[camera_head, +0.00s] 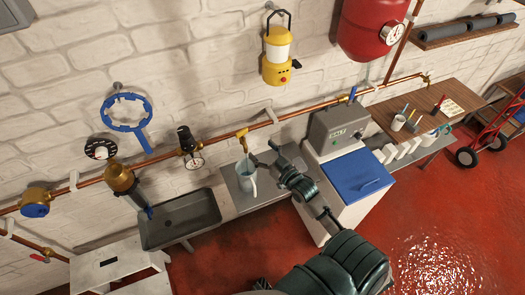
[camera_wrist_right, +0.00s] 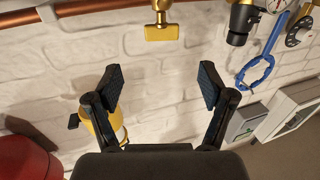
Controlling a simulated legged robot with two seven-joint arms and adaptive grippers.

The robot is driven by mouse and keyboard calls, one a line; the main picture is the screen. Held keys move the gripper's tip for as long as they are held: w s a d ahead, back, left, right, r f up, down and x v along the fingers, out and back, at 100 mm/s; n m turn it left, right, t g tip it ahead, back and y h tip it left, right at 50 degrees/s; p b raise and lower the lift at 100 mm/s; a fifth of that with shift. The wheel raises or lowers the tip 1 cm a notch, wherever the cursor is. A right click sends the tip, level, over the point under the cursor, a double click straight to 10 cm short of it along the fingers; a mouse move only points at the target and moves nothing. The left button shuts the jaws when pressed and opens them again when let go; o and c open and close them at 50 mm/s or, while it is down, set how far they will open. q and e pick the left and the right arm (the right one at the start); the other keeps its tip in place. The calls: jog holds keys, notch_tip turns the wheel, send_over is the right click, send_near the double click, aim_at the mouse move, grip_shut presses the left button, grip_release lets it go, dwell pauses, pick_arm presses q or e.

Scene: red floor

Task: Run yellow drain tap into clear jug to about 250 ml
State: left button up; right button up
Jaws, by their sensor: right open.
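The yellow drain tap (camera_head: 242,134) sits on the copper pipe along the wall. Its flat yellow handle also shows at the top of the right wrist view (camera_wrist_right: 160,33). The clear jug (camera_head: 246,184) stands upright below the tap on a grey surface, with a pale bluish look inside; its level and marks are too small to read. My right gripper (camera_head: 264,153) is just right of the tap and above the jug. In the right wrist view (camera_wrist_right: 160,80) its fingers are apart and empty, with the tap handle beyond them. My left gripper is not in view.
A grey sink (camera_head: 180,222) lies left of the jug. The white cabinet with a blue lid (camera_head: 357,174) and grey salt box (camera_head: 338,128) stand to the right. A black valve with gauge (camera_head: 187,143) is left of the tap. A yellow lantern (camera_head: 277,55) hangs above.

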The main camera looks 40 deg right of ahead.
jog(key=g+h+p, duration=0.2)
jog(key=p, duration=0.1)
send_near(242, 132)
notch_tip(242, 132, up, 3)
jog(key=s+d, duration=0.2)
jog(key=d, duration=0.1)
jog(key=s+a+r+g+y+p, duration=0.1)
jog(key=s+a+r+g+p, duration=0.1)
jog(key=s+p, duration=0.1)
jog(key=shift+g, duration=0.3)
jog(key=x, duration=1.7)
jog(key=shift+a+f+p, duration=0.1)
jog(key=shift+f+p, duration=0.1)
jog(key=shift+p, duration=0.1)
jog(key=shift+c, duration=0.2)
